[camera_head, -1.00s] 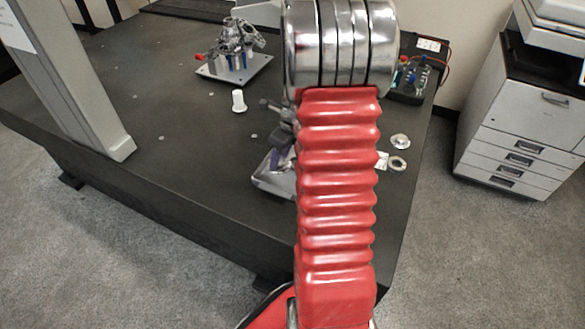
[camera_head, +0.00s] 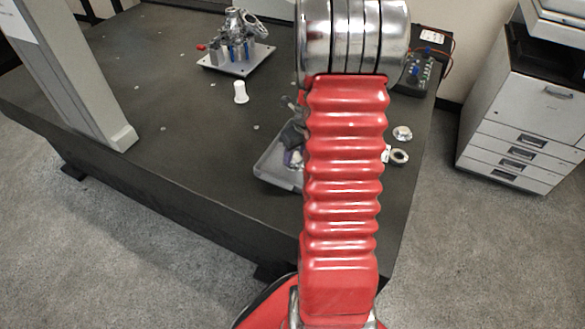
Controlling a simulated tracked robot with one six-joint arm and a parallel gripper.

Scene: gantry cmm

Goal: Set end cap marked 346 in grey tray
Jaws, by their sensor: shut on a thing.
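The grey tray (camera_head: 268,172) sits on the dark table, left of my red arm, which covers its right side. Small pale and purplish things show inside it, too small to name. My gripper (camera_head: 292,132) shows only as a dark grey piece at the arm's left edge, over the tray's far side. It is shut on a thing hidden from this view. Two round metal pieces, one farther back (camera_head: 402,133) and one nearer (camera_head: 399,157), lie right of the arm. No marking 346 can be read, so I cannot tell which piece is the end cap.
A white flanged piece (camera_head: 240,92) stands left of the arm. A metal fixture on a plate (camera_head: 236,62) is behind it. A grey gantry column (camera_head: 75,80) stands at left. A dark control box (camera_head: 418,76) is at back right. The table's left-centre is mostly clear.

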